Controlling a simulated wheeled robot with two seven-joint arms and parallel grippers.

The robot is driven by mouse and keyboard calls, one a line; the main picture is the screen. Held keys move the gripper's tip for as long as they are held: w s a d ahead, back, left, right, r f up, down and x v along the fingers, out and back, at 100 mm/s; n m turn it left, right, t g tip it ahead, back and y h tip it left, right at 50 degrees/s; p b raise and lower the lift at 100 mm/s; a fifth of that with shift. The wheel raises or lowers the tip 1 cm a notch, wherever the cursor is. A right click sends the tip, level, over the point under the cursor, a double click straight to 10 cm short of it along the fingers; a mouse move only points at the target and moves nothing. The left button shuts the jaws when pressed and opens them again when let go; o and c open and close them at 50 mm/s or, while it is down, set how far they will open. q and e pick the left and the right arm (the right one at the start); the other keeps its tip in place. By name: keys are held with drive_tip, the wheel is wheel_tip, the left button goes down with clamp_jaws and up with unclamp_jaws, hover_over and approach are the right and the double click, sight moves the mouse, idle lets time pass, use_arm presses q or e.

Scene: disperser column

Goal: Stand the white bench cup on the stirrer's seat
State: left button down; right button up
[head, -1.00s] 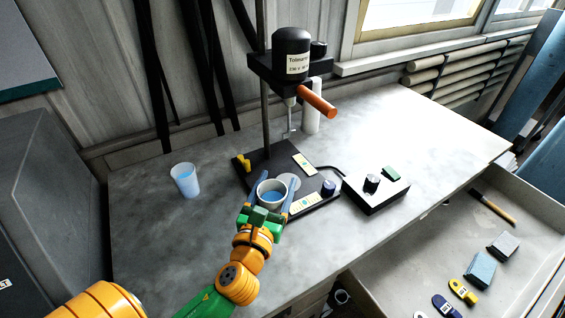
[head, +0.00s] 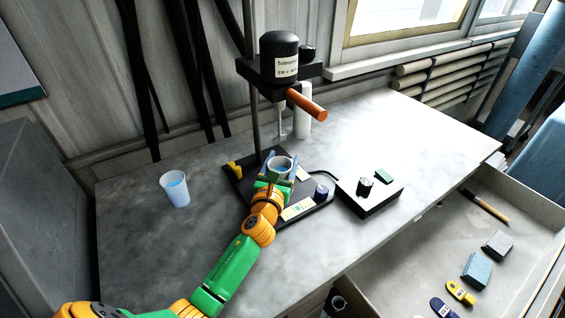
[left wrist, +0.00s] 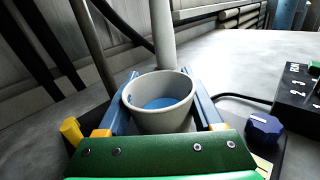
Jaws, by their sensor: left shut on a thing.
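The white bench cup (head: 281,167), with something blue inside, is upright between the blue fingers of my left gripper (head: 281,158). It also shows in the left wrist view (left wrist: 160,112), where the left gripper's fingers (left wrist: 158,84) are shut on its sides. The stirrer (head: 279,62) has a dark motor head, an orange handle and a thin shaft above the cup. The cup is over the stirrer's black base plate (head: 237,183). The pale round seat is hidden behind cup and gripper in the head view, and I cannot tell whether the cup touches it. My right gripper is not in view.
A bluish translucent cup (head: 175,189) stands at the bench's left. A yellow clip (head: 234,169) and a blue knob (head: 321,192) are on the base plate. A control box (head: 368,194) is at right. An open drawer (head: 430,262) holds several small items.

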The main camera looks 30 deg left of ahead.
use_arm(q)
drive_tip(key=shift+f, duration=0.2)
drive_tip(key=shift+c, duration=0.2)
unclamp_jaws()
drive_tip(key=shift+r, duration=0.1)
drive_tip(key=shift+r, duration=0.1)
drive_tip(key=shift+s, duration=0.25)
drive_tip(key=v, duration=1.1)
drive_tip(key=shift+s+d, duration=0.15)
drive_tip(key=shift+s, duration=0.15)
